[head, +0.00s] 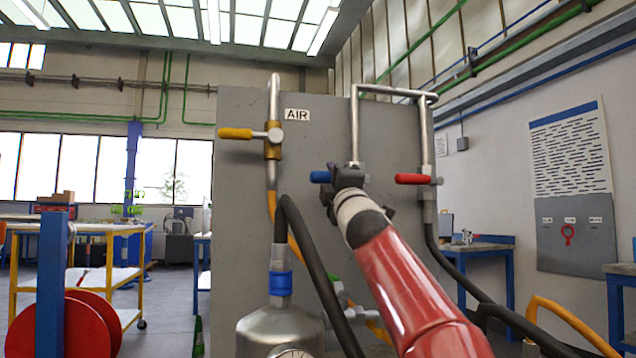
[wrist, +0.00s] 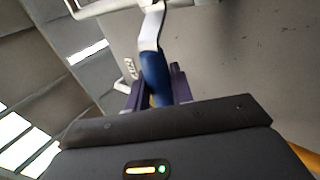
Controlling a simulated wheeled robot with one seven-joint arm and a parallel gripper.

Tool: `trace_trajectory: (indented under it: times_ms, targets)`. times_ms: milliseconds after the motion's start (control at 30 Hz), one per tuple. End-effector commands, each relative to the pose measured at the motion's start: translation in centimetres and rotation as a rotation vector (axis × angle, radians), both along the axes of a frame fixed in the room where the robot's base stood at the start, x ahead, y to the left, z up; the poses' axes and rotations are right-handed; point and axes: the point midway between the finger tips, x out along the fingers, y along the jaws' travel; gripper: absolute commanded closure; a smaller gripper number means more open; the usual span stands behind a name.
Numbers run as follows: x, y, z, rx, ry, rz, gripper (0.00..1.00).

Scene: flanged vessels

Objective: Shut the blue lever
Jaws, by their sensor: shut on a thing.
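The blue lever (head: 320,177) shows its tip in the head view, pointing left, level, crosswise to the upright grey pipe (head: 354,125). The valve body behind it is hidden by my gripper. My gripper (head: 338,178) is at the panel, shut on the blue lever. In the wrist view the blue lever (wrist: 155,76) lies between the two dark fingers of my gripper (wrist: 155,88), with its bare metal neck running up beyond them.
A black hose (head: 310,250) and a metal vessel (head: 280,330) stand below.

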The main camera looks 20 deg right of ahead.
Motion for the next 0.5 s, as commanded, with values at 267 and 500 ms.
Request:
trace_trajectory:
  times_ms: [267, 500]
  targets:
    - [0.0, -0.7, 0.32, 0.039, 0.0, 0.002, 1.0]
    - [-0.02, -0.71, 0.38, 0.04, -0.001, 0.001, 1.0]
